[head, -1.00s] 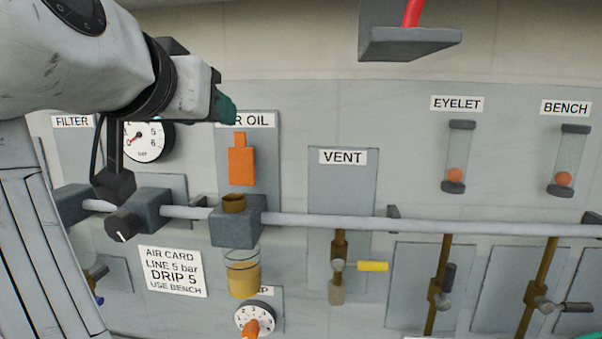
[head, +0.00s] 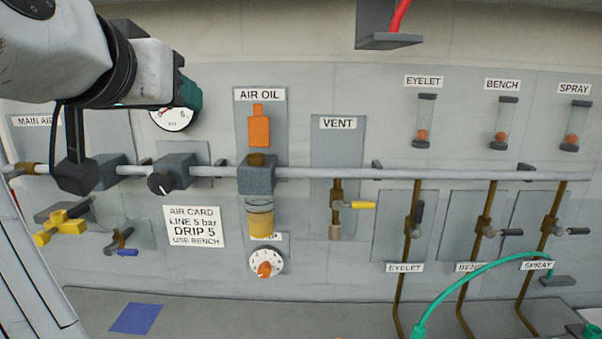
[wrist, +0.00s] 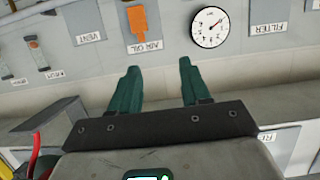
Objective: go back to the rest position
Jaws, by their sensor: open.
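My gripper (head: 190,92) is at the upper left of the head view, raised in front of the wall panel near the pressure gauge. In the wrist view its two green fingers (wrist: 157,88) stand wide apart with nothing between them. The wrist view is upside down, and the panel lies beyond the fingertips, with the gauge (wrist: 210,27) and the orange AIR OIL piece (wrist: 138,24) in sight. The fingers touch nothing that I can see.
A grey pipe (head: 330,173) runs along the panel with valves on it. A bracket (head: 390,40) with a red piece sticks out at the top. A green hose (head: 470,268) arches at lower right. The bench (head: 250,312) holds a blue square (head: 136,318).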

